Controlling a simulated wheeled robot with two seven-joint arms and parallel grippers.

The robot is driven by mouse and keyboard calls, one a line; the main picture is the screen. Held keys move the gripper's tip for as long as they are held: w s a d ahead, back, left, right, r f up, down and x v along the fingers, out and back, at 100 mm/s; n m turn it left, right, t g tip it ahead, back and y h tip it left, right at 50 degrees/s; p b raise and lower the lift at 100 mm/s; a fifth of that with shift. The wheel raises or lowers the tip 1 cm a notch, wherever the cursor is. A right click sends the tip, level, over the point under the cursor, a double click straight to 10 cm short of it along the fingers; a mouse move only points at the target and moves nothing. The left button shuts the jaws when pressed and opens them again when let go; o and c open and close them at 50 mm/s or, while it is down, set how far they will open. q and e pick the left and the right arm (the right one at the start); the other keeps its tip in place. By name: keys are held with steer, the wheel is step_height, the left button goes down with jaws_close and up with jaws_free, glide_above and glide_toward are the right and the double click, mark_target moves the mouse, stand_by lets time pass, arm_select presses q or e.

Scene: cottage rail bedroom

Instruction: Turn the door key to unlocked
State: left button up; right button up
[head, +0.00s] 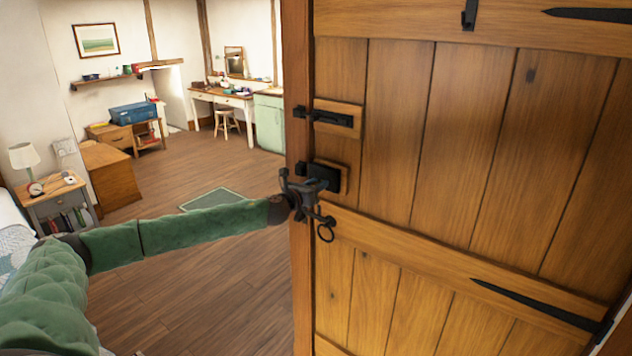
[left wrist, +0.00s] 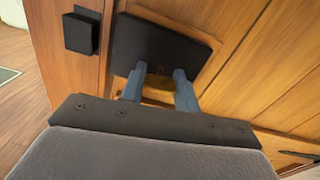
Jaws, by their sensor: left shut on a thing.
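The wooden door (head: 490,130) fills the right of the head view. A black lock box (head: 327,174) is on its left edge, on a wooden block; the lock box (left wrist: 168,45) also fills the upper middle of the left wrist view. My left gripper (head: 308,188) is right at the lock's front. My right gripper is out of view.
A black keeper (left wrist: 80,34) is on the post beside the lock. Open wooden floor (head: 200,290) lies left of the door, with a green rug (head: 212,198).

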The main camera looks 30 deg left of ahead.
arm_select(q)
steer(key=shift+m+p, duration=0.35)
steer(key=shift+m, duration=0.45)
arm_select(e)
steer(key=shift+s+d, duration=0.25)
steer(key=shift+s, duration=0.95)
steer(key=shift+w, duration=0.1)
arm_select(q)
steer(key=o, duration=1)
steer(key=shift+f, duration=0.1)
steer(key=shift+s+a+b, duration=0.1)
steer(key=shift+s+b, duration=0.2)
steer(key=shift+s, duration=0.1)
steer(key=shift+s+a+b, duration=0.15)
steer(key=shift+s+b, duration=0.8)
steer(key=shift+s, duration=0.8)
steer(key=shift+s+a+b, duration=0.1)
steer(key=shift+s+b, duration=0.85)
steer(key=shift+s, duration=0.75)
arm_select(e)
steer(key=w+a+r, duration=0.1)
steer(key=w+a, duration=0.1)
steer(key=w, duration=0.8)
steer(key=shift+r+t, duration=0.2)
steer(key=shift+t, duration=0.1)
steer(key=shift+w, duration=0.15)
